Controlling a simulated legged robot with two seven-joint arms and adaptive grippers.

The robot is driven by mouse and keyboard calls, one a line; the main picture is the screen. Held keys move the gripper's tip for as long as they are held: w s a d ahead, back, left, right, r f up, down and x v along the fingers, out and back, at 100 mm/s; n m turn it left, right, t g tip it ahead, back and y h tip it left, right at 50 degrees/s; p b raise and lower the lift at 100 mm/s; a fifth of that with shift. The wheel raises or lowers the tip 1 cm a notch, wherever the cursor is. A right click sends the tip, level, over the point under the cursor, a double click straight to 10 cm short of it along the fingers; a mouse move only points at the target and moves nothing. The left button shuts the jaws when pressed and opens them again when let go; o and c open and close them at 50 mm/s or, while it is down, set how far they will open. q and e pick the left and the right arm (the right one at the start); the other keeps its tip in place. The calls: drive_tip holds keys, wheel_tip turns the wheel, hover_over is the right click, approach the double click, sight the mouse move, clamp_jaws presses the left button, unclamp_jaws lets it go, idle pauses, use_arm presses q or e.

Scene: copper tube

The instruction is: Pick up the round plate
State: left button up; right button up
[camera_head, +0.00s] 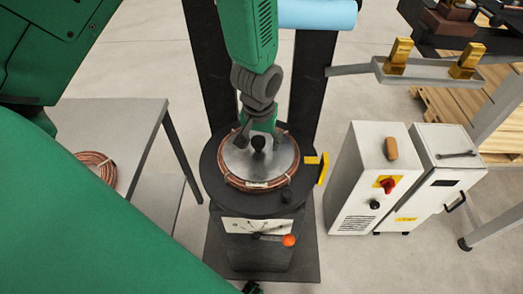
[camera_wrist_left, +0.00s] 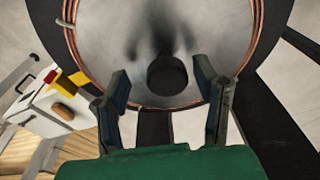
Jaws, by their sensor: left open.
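The round plate (camera_head: 278,162) is a grey metal disc with a black knob (camera_head: 258,144) at its centre. It lies on a round black stand (camera_head: 222,201), with copper tube (camera_head: 246,186) coiled around its edge. My left gripper (camera_head: 259,134) points down over the plate, close to the knob. In the left wrist view, its two fingers (camera_wrist_left: 161,74) are apart, and the knob (camera_wrist_left: 167,77) shows between them with the plate (camera_wrist_left: 110,35) behind. I cannot tell whether a finger touches the knob. My right gripper is not identifiable in these frames.
A grey table (camera_head: 115,118) at left holds another copper coil (camera_head: 95,172). The stand has a dial, an orange-tipped lever (camera_head: 288,240) and a yellow part (camera_head: 323,168). White control boxes (camera_head: 355,185) stand close at right. A metal tray (camera_head: 430,76) with brass pieces is at upper right.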

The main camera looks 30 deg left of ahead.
use_arm(q)
drive_tip(key=shift+a, duration=0.2)
drive_tip(key=c, duration=0.9)
drive_tip(key=shift+a, duration=0.2)
clamp_jaws()
drive_tip(key=shift+a, duration=0.1)
